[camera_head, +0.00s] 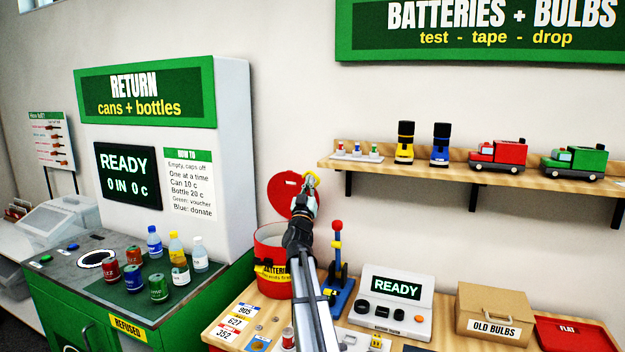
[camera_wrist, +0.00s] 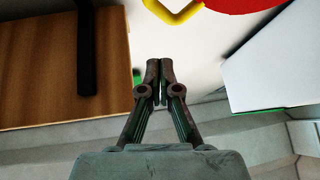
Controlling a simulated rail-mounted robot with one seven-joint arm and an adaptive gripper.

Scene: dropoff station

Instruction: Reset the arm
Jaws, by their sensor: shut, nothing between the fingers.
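My arm reaches up from the bottom middle of the head view. My gripper (camera_head: 307,192) is at its far end, in front of the raised red lid (camera_head: 284,190) of the red batteries bin (camera_head: 268,244). In the wrist view my gripper (camera_wrist: 159,72) is shut, its two fingertips together with nothing between them. Part of the red lid (camera_wrist: 245,4) and a yellow handle (camera_wrist: 178,14) show beyond the fingertips, apart from them in that picture. The arm hides part of the table behind it.
A wooden table (camera_head: 222,334) holds a tester reading READY (camera_head: 397,301), a cardboard old bulbs box (camera_head: 493,312) and a red tray (camera_head: 575,334). A wall shelf (camera_head: 450,181) carries flashlights and toy trucks. The return machine (camera_head: 232,150) stands left, with several cans and bottles.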

